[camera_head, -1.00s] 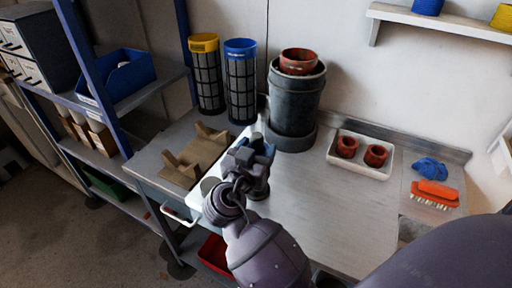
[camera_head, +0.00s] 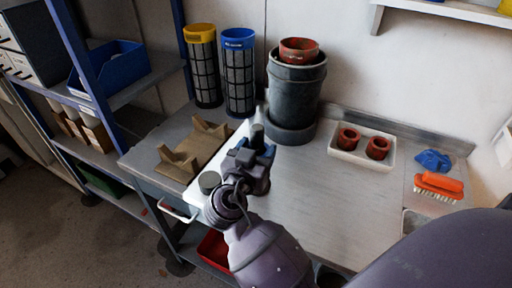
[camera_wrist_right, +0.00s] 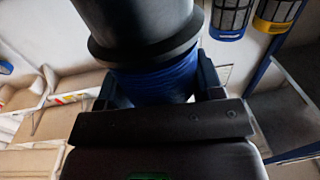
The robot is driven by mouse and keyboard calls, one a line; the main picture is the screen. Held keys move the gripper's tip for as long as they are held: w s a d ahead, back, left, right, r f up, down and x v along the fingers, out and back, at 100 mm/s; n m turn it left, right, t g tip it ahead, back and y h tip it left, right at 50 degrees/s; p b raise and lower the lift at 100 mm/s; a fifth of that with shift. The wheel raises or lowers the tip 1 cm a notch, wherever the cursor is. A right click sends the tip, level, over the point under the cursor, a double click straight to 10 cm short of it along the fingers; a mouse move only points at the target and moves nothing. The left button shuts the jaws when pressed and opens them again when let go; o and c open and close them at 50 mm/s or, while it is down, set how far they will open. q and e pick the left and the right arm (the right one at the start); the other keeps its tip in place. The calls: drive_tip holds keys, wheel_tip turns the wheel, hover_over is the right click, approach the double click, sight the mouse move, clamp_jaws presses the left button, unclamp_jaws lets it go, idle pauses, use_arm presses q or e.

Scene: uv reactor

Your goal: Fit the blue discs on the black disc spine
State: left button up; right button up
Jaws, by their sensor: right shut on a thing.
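My right gripper (camera_head: 262,150) is above the white mat at the table's left part, in front of the grey tank. In the right wrist view, its fingers (camera_wrist_right: 157,84) are shut on a blue ribbed piece (camera_wrist_right: 170,82). This looks like blue discs, but I cannot count them. A wide dark cylinder with a flared rim (camera_wrist_right: 145,45) adjoins it in that view; I cannot tell whether the two are joined. In the head view a small dark knob (camera_head: 257,134) shows just above the gripper. I cannot single out the black disc spine with certainty. My left gripper is not in view.
The grey tank (camera_head: 294,95) stands behind the gripper, beside blue-rimmed (camera_head: 239,80) and yellow-rimmed (camera_head: 204,75) mesh cylinders. A wooden cradle (camera_head: 200,148) is to the left. A white tray (camera_head: 361,158) and orange brush (camera_head: 438,186) are to the right. The middle table is clear.

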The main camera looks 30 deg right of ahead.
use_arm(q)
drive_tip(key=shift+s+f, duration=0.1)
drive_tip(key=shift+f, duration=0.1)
use_arm(e)
drive_tip(key=shift+f, duration=0.3)
drive_tip(key=o, duration=1)
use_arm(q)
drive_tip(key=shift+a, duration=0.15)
